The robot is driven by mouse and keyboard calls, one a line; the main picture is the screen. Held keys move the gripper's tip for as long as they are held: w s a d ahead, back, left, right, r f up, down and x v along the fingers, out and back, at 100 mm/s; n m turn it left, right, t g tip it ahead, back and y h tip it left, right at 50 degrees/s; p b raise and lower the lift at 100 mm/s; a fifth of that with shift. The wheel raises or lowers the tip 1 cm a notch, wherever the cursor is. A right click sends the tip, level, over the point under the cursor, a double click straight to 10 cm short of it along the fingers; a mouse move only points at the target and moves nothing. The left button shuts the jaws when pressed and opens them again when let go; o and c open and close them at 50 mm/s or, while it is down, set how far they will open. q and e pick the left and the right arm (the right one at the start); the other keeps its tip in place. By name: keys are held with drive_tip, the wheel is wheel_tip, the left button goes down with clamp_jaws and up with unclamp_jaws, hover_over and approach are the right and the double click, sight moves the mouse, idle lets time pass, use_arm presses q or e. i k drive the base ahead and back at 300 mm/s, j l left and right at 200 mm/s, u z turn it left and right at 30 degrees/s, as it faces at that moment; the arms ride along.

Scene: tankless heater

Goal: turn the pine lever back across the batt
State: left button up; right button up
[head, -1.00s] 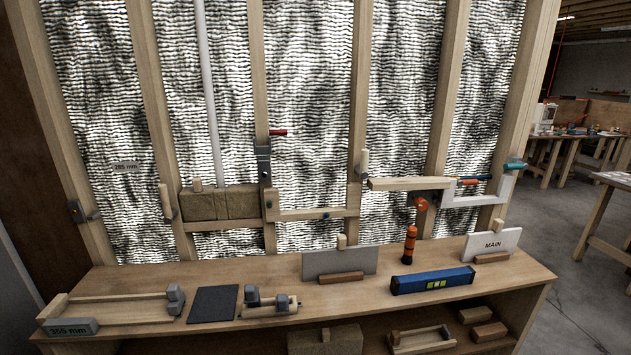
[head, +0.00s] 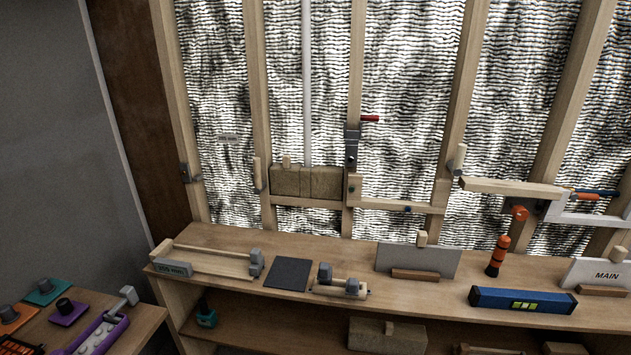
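A brown batt (head: 305,183) sits between two studs on a wooden crosspiece, with a small pale wooden peg on its top. An upright pine lever (head: 259,174) is on the stud at the batt's left edge, standing beside the batt, not across it. Another short upright wooden piece (head: 354,188) is at the batt's right, below a grey metal latch (head: 352,147) with a red handle (head: 369,118). A similar pale piece (head: 458,160) is on a stud farther right. I cannot tell which is the named lever. Neither gripper is in view.
A bench (head: 215,239) runs below the wall. It holds a wooden frame tool (head: 208,262), dark pad (head: 288,274), small clamp (head: 340,286), grey panel (head: 417,260), orange torch (head: 497,256) and blue level (head: 522,300). A side table (head: 140,322) with coloured items stands at lower left.

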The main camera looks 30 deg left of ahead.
sight(259, 185)
drive_tip(key=u, duration=1.35)
drive_tip(key=z, duration=0.1)
